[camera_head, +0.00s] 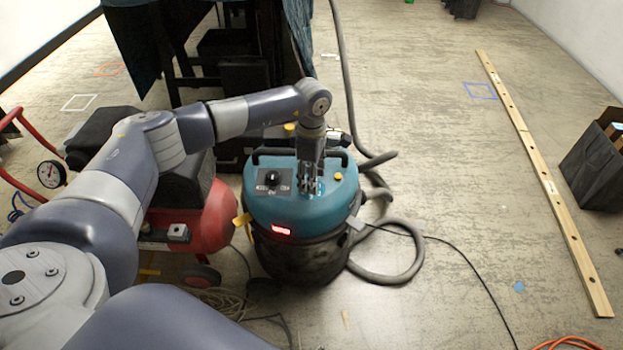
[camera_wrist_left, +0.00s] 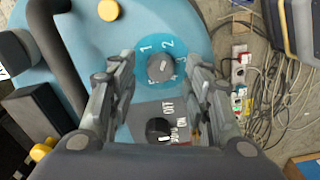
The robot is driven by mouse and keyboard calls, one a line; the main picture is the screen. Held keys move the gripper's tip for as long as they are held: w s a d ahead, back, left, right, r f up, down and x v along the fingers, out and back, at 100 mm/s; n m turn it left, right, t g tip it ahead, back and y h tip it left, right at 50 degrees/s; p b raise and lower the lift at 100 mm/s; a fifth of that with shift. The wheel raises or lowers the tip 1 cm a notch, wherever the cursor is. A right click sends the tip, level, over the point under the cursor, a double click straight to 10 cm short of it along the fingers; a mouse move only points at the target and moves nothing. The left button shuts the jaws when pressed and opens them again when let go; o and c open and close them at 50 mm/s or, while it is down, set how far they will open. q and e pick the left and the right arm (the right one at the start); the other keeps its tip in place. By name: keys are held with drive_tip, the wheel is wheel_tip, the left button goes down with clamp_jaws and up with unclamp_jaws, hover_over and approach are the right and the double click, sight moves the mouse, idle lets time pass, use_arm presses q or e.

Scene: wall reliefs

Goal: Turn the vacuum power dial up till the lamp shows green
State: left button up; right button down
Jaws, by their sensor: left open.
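The vacuum (camera_head: 262,208) is a round canister with a teal lid and a dark drum. Its lamp (camera_head: 281,230) glows red on the front. The power dial (camera_wrist_left: 158,67) is a small grey knob on a blue disc marked with numerals, seen in the left wrist view. My left gripper (camera_head: 308,188) points down over the lid; in the left wrist view (camera_wrist_left: 162,70) its open fingers stand on either side of the dial. I cannot tell if they touch it. In the head view the gripper hides the dial. My right gripper is not in view.
A black switch knob (camera_wrist_left: 158,131) with on and off marks sits beside the dial; it also shows on the dark panel in the head view (camera_head: 271,178). A red compressor (camera_head: 205,220) stands left. A grey hose (camera_head: 405,270) curls right. A wooden plank (camera_head: 545,185) lies farther right.

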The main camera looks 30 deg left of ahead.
use_arm(q)
wheel_tip(320, 180, up, 10)
drive_tip(key=shift+r, duration=0.25)
idle(0.5)
